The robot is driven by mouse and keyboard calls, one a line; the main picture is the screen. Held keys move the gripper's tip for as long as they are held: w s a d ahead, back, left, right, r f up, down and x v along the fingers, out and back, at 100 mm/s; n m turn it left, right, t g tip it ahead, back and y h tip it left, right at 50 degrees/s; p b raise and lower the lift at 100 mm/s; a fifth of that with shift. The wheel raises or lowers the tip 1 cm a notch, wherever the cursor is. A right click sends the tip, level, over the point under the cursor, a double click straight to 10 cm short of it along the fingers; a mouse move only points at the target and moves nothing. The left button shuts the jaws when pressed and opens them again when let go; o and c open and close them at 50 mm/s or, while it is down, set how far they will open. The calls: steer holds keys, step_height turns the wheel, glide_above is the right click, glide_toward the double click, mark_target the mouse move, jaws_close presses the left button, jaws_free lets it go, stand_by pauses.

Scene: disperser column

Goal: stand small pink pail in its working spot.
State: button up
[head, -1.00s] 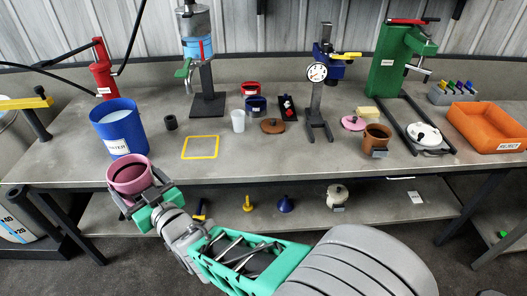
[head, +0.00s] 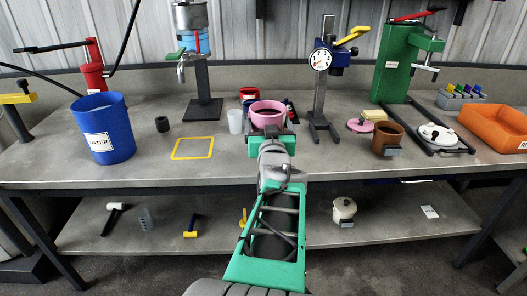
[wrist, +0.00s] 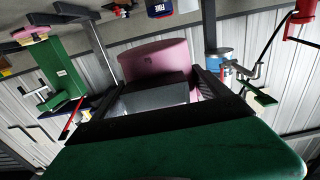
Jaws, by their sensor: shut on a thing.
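The small pink pail (head: 268,115) is held in my gripper (head: 271,134), above the bench in the middle of the head view. In the wrist view the pail (wrist: 155,58) sits between the two dark fingers of my gripper (wrist: 158,80). The picture there is turned over, so the pail's tilt is hard to judge. A yellow square outline (head: 193,138) is marked on the bench to the left of the pail, with nothing in it. The disperser column (head: 203,103) stands behind the outline.
A blue WATER bucket (head: 104,128) stands left of the outline. A white cup (head: 235,121) is just left of the pail. The dial gauge stand (head: 321,95) and a brown pot (head: 387,139) are to the right. An orange bin (head: 497,126) is at far right.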

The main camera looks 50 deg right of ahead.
steer(key=w+d+f, duration=0.2)
steer(key=d+f, duration=0.1)
steer(key=w+d+f+b, duration=0.1)
steer(key=w+d+f, duration=0.4)
steer(key=d+f, duration=0.1)
steer(key=shift+w, duration=0.25)
step_height(320, 180, down, 3)
steer(key=shift+r+b, duration=0.1)
steer(key=shift+b, duration=0.4)
steer(key=shift+f+b, duration=0.3)
steer(key=shift+f, duration=0.05)
steer(key=o, duration=1.2)
steer(key=shift+r, duration=0.15)
